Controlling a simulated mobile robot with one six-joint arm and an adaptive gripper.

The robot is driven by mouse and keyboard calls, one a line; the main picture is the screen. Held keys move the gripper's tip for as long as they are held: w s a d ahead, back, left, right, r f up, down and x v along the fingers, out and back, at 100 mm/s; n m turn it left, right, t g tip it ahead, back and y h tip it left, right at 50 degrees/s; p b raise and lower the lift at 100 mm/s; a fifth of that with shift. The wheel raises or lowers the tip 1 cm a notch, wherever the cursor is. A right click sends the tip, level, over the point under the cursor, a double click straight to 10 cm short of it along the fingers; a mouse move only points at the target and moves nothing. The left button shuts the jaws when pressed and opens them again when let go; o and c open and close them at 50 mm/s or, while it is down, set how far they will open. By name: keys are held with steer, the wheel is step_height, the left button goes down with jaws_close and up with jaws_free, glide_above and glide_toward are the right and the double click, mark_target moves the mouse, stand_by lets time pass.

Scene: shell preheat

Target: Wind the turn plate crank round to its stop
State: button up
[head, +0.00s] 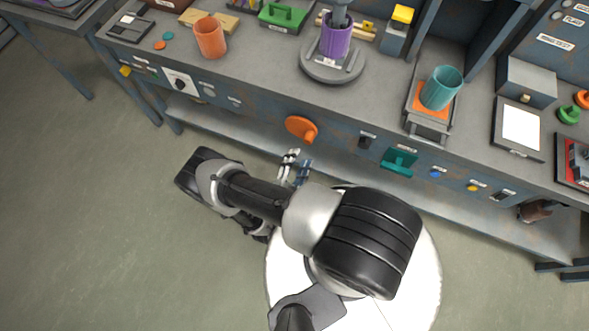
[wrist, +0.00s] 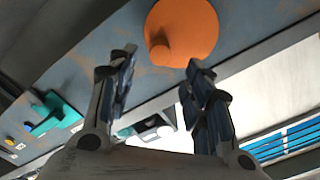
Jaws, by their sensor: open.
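The crank (head: 300,128) is an orange disc with a protruding knob on the bench's front panel. In the wrist view the orange disc (wrist: 192,28) fills the upper middle, with its knob (wrist: 159,54) at the disc's lower left. My gripper (head: 297,164) is open and empty, just in front of and below the crank in the head view. In the wrist view the knob appears between the fingertips of my gripper (wrist: 160,65); I see no contact, and the depth gap is unclear. The grey round turn plate (head: 318,70) on the bench top carries a purple cup (head: 336,42).
An orange cup (head: 210,37) stands left of the turn plate. A teal cup (head: 441,87) stands on an orange-topped stand to the right. A teal handle (head: 399,161) juts from the front panel right of the crank. A shelf (head: 225,122) runs below the panel.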

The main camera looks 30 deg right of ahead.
steer(key=shift+v, duration=1.9)
